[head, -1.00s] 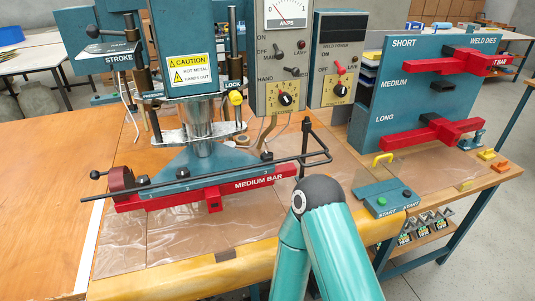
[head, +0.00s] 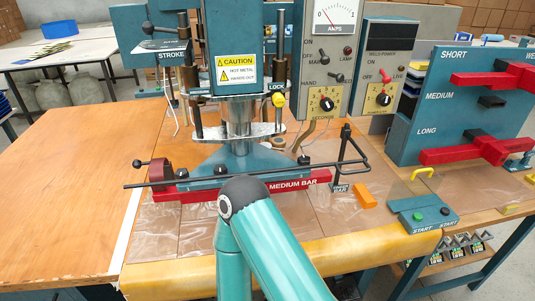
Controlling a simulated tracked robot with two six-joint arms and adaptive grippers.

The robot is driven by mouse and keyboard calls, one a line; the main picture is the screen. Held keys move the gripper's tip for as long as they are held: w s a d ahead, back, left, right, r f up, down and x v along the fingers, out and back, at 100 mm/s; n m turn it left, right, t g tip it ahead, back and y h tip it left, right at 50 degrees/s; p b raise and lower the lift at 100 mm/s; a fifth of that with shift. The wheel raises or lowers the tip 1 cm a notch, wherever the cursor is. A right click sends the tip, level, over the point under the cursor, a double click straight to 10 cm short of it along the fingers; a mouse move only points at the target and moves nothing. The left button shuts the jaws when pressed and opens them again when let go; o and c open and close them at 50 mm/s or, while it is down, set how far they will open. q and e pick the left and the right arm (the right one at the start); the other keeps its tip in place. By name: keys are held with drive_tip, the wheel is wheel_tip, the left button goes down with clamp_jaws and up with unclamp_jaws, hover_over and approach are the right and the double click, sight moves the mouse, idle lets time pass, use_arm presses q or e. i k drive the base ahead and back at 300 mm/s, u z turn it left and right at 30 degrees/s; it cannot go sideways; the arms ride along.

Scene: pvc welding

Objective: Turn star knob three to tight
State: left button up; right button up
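The blue clamp plate (head: 200,181) under the press carries black star knobs along its top. One knob (head: 222,169) sits near the middle and another (head: 303,160) at the right end. A third dark knob shape sits toward the left end. Their number labels are too small to read here, so I cannot tell which is three or how tight it is. A red bar marked MEDIUM BAR (head: 292,184) lies along the plate's front. A teal arm link of mine with a dark joint covers part of the bar. Neither gripper shows.
A long black rod (head: 200,177) runs across the plate to an upright black stand (head: 346,150). An orange block (head: 365,196) lies right of the bar, near the START button box (head: 422,213). The bare wooden table (head: 70,170) at left is clear.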

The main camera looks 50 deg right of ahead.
sight(303, 159)
drive_tip(key=u, duration=0.05)
drive_tip(key=k, duration=1.7)
drive_tip(key=z, duration=0.9)
drive_tip(key=i, duration=0.9)
drive_tip(key=z, duration=0.1)
